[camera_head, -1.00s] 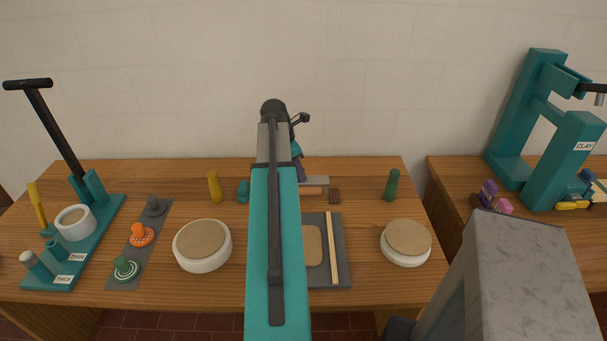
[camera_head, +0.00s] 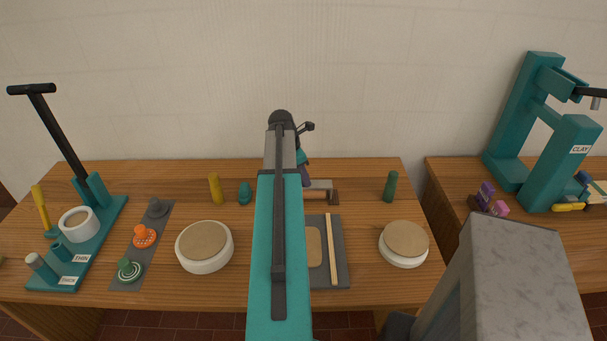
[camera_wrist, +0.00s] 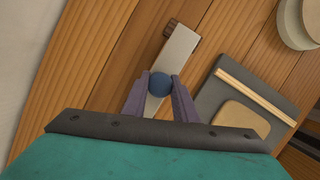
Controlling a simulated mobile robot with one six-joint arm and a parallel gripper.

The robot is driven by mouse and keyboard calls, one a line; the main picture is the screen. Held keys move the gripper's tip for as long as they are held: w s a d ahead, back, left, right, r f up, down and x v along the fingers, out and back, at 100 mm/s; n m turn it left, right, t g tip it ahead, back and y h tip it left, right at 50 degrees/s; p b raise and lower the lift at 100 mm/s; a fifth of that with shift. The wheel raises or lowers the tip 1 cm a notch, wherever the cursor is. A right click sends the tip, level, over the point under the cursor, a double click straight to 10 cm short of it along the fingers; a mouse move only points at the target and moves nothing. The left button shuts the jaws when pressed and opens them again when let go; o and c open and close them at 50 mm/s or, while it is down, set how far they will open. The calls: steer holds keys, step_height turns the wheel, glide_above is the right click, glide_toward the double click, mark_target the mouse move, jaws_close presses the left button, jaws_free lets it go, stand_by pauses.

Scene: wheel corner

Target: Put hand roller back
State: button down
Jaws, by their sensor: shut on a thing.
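My gripper (camera_wrist: 160,82) is shut on the hand roller, its purple fingers on either side of the roller's round blue handle (camera_wrist: 160,84). The roller's pale grey frame (camera_wrist: 174,59) extends beyond the fingers in the wrist view. A small brown slatted block (camera_head: 334,198) is at the frame's right end and also shows in the wrist view (camera_wrist: 170,27). I cannot tell whether they touch. My arm hides part of the roller.
A grey board (camera_head: 340,268) with a clay slab and wooden strip lies in front. Round white-based discs stand left (camera_head: 204,262) and right (camera_head: 405,260). A teal knob (camera_head: 245,193), yellow peg (camera_head: 216,189) and green peg (camera_head: 391,186) stand along the back.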

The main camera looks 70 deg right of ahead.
steer(key=shift+a+f, duration=0.15)
steer(key=shift+f, duration=0.2)
steer(key=c, duration=1.4)
jaws_free()
steer(key=shift+c, duration=0.2)
steer(key=shift+f+b, duration=0.15)
steer(key=shift+b, duration=0.4)
steer(key=b+v, duration=0.2)
steer(key=v, duration=1.2)
steer(key=shift+b, duration=0.4)
